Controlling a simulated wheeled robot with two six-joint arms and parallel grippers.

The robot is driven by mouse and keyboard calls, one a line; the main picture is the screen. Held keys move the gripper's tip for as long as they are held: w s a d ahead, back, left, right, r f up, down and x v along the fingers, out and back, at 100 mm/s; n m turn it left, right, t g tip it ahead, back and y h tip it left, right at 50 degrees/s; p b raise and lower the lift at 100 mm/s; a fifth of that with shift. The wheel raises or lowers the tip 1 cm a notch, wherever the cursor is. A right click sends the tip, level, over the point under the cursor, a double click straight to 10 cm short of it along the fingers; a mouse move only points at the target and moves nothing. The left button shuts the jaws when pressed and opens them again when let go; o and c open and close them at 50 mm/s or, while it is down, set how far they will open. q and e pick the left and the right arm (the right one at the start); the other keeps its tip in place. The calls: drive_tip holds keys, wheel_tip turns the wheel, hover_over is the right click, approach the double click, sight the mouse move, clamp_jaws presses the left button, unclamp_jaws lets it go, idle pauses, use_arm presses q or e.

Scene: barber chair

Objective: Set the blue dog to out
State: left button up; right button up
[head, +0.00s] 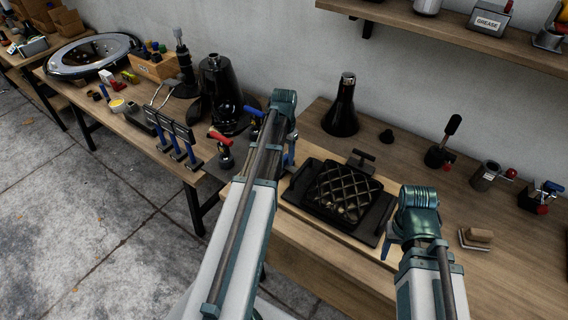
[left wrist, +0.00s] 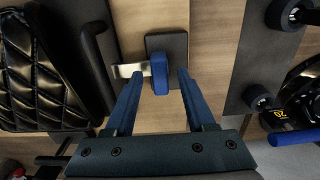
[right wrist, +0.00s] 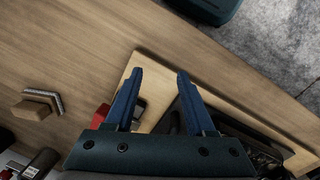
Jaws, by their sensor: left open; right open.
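The blue dog (left wrist: 160,75) shows in the left wrist view as a small blue lever on a dark grey plate. A metal tongue (left wrist: 128,70) sticks out from it to the left, toward the black quilted pad (left wrist: 40,65). My left gripper (left wrist: 158,82) is open, with one finger on each side of the blue dog; I cannot tell if either touches it. In the head view my left arm hides the dog. My right gripper (right wrist: 160,75) is open and empty over the front board edge, and a red part (right wrist: 102,114) shows beside its left finger.
The pad sits in a black tray (head: 297,192) on a light board. A wooden block (head: 478,236) lies to the right. A black cone (head: 341,110) stands behind. A blue-handled tool (left wrist: 290,137) is right of my left gripper.

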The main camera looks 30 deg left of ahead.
use_arm(q)
drive_tip(key=shift+f, duration=0.25)
clamp_jaws()
idle(1.4)
